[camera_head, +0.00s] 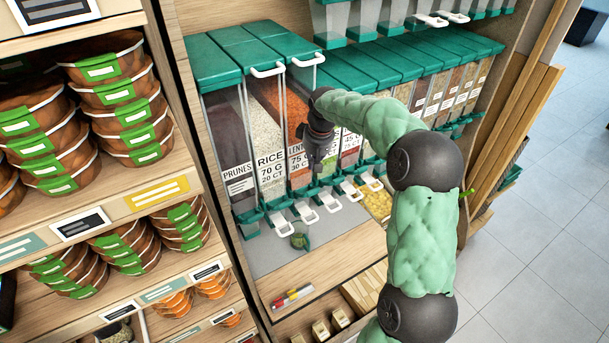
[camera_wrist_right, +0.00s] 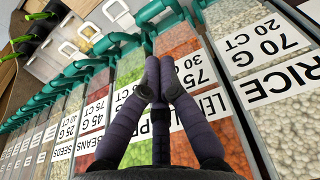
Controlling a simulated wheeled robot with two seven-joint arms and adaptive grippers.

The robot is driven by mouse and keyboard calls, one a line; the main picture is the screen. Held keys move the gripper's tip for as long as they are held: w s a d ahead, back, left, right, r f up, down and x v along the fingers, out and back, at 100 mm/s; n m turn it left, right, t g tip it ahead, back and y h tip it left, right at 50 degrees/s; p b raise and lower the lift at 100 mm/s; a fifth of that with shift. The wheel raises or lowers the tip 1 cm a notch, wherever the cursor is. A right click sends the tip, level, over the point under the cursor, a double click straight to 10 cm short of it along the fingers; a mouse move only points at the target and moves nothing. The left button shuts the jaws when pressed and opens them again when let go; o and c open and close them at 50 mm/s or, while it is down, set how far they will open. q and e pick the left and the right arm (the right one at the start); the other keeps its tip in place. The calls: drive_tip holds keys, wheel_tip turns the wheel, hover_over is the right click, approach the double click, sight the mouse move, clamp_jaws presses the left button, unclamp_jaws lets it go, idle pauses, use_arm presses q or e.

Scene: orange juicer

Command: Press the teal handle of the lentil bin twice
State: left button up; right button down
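The lentil bin (camera_head: 292,97) is a clear dispenser of orange lentils with a teal lid, right of the rice bin. It also shows in the wrist view (camera_wrist_right: 177,42), its label partly covered by my fingers. A teal handle (camera_wrist_right: 163,12) is at its lower end, beyond my fingertips. In the head view I cannot tell surely which lower lever belongs to it. My right gripper (camera_head: 318,150) hangs in front of the bins, hiding part of the lentil label. Its purple fingers (camera_wrist_right: 158,77) are together and empty, apart from the handle. My left gripper is not in view.
The rice bin (camera_head: 262,125) and prunes bin (camera_head: 222,130) stand left; several others stand right. Several white-tipped levers (camera_head: 304,211) project below. A small green object (camera_head: 299,241) lies on the grey ledge. Shelves of packaged bowls (camera_head: 120,90) stand left; open floor (camera_head: 545,220) is right.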

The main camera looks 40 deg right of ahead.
sight(308, 192)
wheel_tip(308, 192, down, 10)
drive_tip(key=w, duration=0.2)
drive_tip(key=shift+p, duration=0.45)
idle(0.4)
